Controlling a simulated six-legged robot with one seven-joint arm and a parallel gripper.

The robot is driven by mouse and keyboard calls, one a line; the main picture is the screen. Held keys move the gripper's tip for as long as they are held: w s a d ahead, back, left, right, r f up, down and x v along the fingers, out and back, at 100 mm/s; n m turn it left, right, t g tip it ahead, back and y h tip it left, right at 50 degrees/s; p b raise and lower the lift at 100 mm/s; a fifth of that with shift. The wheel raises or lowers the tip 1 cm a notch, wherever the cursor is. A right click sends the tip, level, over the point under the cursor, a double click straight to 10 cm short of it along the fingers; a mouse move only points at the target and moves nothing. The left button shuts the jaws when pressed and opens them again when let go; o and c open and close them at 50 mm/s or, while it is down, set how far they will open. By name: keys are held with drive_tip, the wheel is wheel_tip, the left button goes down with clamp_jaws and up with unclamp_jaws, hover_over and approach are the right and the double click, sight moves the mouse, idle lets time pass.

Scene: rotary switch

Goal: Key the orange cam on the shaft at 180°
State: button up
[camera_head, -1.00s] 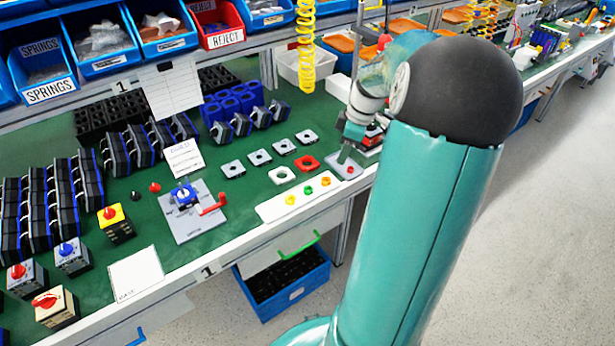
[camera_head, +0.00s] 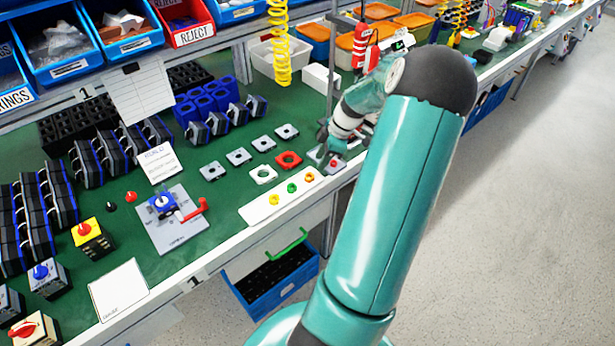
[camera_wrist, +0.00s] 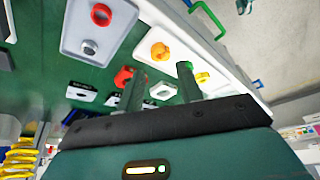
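The orange cam (camera_head: 309,177) is a small ring at the right end of a white strip. It also shows in the wrist view (camera_wrist: 160,51), lying just beyond my fingertips. The strip also bears a green cam (camera_head: 292,188) and a yellow cam (camera_head: 273,200). A grey plate (camera_wrist: 72,35) beside the strip carries a short grey round post (camera_wrist: 90,47), perhaps the shaft, and a red-topped part (camera_wrist: 101,14). My gripper (camera_wrist: 161,70) is open and empty, its two fingers apart. In the head view my wrist is by the grey plate, and the fingertips are hard to make out.
A red square ring (camera_head: 289,159), a white ring (camera_head: 263,174) and several grey plates lie left of my wrist.

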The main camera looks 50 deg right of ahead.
sight(313, 176)
drive_tip(key=x, duration=0.6)
drive_tip(key=shift+w+a+f, duration=0.15)
drive_tip(key=shift+w+f, duration=0.05)
drive_tip(key=shift+f, duration=0.1)
drive_tip(key=shift+c, duration=0.5)
drive_tip(key=c, duration=0.5)
drive_tip(key=shift+r, duration=0.1)
